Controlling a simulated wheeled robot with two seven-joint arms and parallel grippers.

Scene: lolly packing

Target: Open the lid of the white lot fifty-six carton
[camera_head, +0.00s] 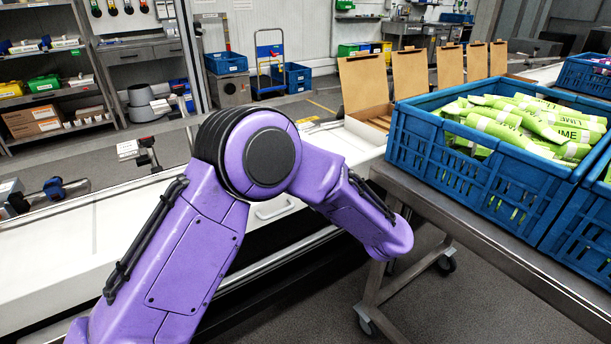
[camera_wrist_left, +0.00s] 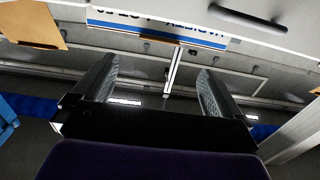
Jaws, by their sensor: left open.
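I cannot pick out a white carton with certainty in the head view. In the left wrist view a blue and white label (camera_wrist_left: 155,28) sits at the top edge. Its upside-down text is partly cut off and seems to read variety, lot 56; I cannot tell whether it is on a carton. My left gripper (camera_wrist_left: 158,72) is open, with nothing between its fingers, below the label and apart from it. In the head view my purple left arm bends over the white line, and its gripper is hidden. My right gripper is not in view.
Several brown cartons with raised lids, the nearest (camera_head: 363,82), stand in a row behind my arm. A blue crate (camera_head: 440,160) of green lime packets stands on a metal table (camera_head: 480,255) at right. A pale conveyor (camera_head: 100,240) runs at left. A dark handle (camera_wrist_left: 248,19) shows near the label.

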